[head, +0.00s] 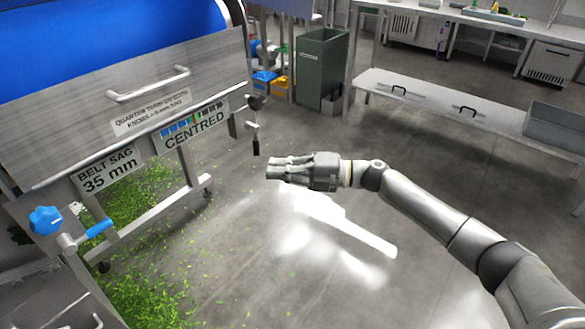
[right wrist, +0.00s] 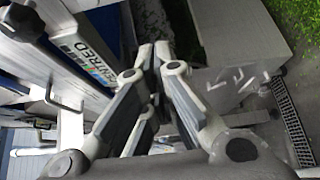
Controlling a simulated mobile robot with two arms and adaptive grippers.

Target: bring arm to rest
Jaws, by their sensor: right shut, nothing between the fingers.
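My right arm (head: 440,222) reaches in from the lower right of the head view, over bare floor. Its gripper (head: 272,168) is shut and empty, pointing left toward the conveyor machine, with a visible gap between them. In the right wrist view the closed fingers (right wrist: 160,62) fill the middle, with nothing between them. My left gripper is not in either view.
The conveyor machine (head: 215,62) with a blue belt (head: 90,35) stands at left; a blue knob (head: 45,220) sticks out. Green scraps (head: 150,260) litter the floor. A green bin (head: 320,65) and steel bench (head: 440,100) stand behind. The centre floor is clear.

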